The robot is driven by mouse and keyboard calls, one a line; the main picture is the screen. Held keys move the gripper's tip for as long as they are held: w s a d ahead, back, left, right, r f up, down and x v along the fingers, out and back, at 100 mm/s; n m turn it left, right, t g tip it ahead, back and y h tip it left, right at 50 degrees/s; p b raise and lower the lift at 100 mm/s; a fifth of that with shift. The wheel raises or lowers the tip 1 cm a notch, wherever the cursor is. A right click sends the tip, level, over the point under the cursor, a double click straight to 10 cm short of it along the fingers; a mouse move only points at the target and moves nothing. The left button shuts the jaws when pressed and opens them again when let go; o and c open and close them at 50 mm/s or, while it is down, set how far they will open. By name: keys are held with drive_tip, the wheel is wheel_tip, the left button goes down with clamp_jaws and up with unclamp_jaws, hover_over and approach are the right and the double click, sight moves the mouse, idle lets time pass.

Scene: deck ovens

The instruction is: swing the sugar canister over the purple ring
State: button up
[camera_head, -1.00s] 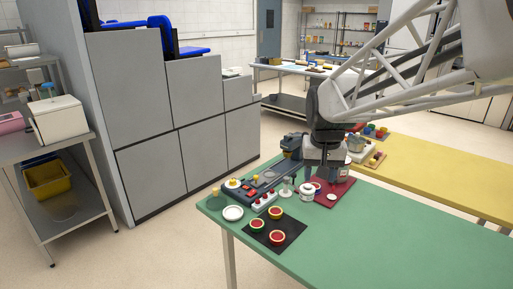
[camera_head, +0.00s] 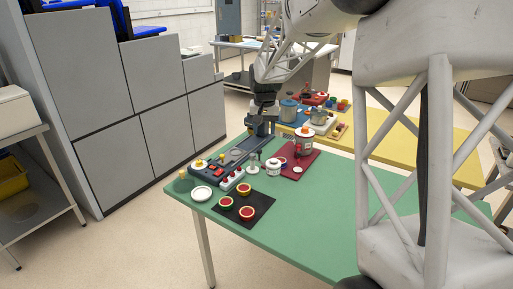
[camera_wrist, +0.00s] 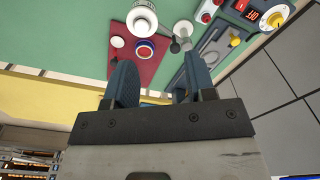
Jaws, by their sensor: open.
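My gripper (camera_head: 262,116) is open and empty, over the far end of the long dark control panel (camera_head: 232,158); its two blue fingers (camera_wrist: 160,88) show apart in the wrist view. A white canister (camera_head: 273,167) stands upright at the left edge of the red mat (camera_head: 308,161). I cannot read a label on either. In the wrist view, a ring (camera_wrist: 144,48) with a blue-purple rim and red middle lies on the mat beside a white canister (camera_wrist: 142,18).
A dark mat (camera_head: 262,208) with several red-filled cups lies at the front of the green table (camera_head: 310,215). A white dish (camera_head: 201,193) and a small metal stand (camera_head: 252,164) are near the panel. Pots (camera_head: 289,109) stand behind. Grey cabinets (camera_head: 110,150) rise at left.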

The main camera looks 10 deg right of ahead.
hover_over(259, 150)
drive_tip(key=shift+m, duration=0.3)
wheel_tip(259, 150, down, 7)
drive_tip(key=shift+w+d+r, duration=0.1)
drive_tip(key=shift+f, duration=3.9)
clamp_jaws()
